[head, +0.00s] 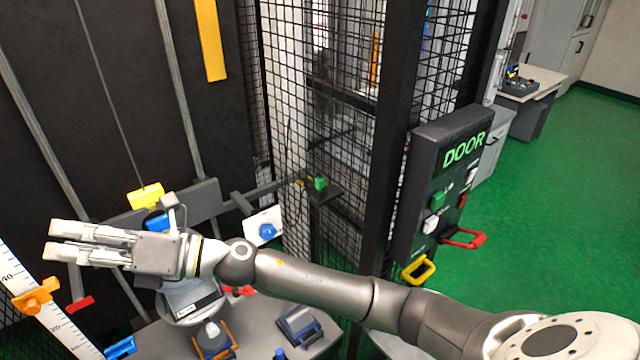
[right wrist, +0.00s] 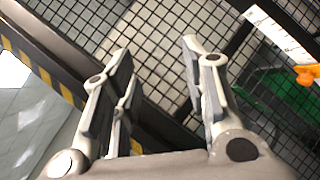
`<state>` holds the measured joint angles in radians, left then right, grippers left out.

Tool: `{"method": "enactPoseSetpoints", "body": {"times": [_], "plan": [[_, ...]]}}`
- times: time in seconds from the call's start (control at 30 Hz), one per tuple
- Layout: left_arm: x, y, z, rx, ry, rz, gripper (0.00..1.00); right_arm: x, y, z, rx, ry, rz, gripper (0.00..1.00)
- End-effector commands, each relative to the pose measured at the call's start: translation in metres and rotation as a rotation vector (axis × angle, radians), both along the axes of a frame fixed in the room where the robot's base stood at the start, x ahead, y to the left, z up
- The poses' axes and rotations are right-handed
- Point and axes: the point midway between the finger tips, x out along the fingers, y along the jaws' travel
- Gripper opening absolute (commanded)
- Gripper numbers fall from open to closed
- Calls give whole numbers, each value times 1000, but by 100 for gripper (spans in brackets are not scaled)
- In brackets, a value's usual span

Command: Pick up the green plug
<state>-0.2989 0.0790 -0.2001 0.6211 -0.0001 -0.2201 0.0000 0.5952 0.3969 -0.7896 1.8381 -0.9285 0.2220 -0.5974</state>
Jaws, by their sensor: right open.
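A small green block (head: 320,183), which may be the green plug, sits on a dark ledge by the mesh fence, right of centre in the head view. A second green piece (head: 437,200) is on the dark DOOR panel (head: 425,150); I cannot tell for sure which one is the plug. My right gripper (head: 56,240) is at the left of the head view, well apart from both, with its fingers pointing left. In the right wrist view its fingers (right wrist: 157,55) are spread with nothing between them. My left gripper is not in view.
A black post (head: 385,150) and mesh stand between panel and ledge. A white scale (head: 50,318) with an orange clamp (head: 36,295) is near my right gripper. Blue devices (head: 299,324) stand on the table below.

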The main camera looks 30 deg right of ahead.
Motion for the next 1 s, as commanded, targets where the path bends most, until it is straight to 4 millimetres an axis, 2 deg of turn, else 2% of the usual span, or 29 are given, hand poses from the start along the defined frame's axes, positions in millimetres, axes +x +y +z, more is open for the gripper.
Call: {"method": "enactPoseSetpoints", "body": {"times": [0.1, 0.17, 0.27, 0.37, 0.47, 0.57, 0.6, 0.67, 0.7, 0.8, 0.9, 1.0], "plan": [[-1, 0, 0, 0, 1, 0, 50, -9, 20, -18, -282, -254, 128, 41], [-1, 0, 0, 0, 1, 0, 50, -11, 22, -35, -431, -369, 193, 41], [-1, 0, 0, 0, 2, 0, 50, -5, 10, -66, -689, -536, 302, 41], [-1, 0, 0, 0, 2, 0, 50, 11, -22, -95, -956, -666, 408, 41], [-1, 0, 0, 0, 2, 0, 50, 34, -73, -115, -1231, -748, 515, 41], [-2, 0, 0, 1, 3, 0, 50, 59, -141, -119, -1505, -771, 621, 41], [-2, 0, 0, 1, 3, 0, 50, 67, -171, -116, -1611, -761, 663, 41], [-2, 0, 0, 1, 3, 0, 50, 78, -219, -105, -1765, -728, 723, 41], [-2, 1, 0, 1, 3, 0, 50, 83, -250, -95, -1857, -693, 761, 41], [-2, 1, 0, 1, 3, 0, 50, 87, -318, -65, -2046, -581, 842, 41], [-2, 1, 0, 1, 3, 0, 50, 82, -367, -37, -2165, -467, 899, 41], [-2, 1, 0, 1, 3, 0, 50, 76, -395, -18, -2226, -385, 934, 41]]}}
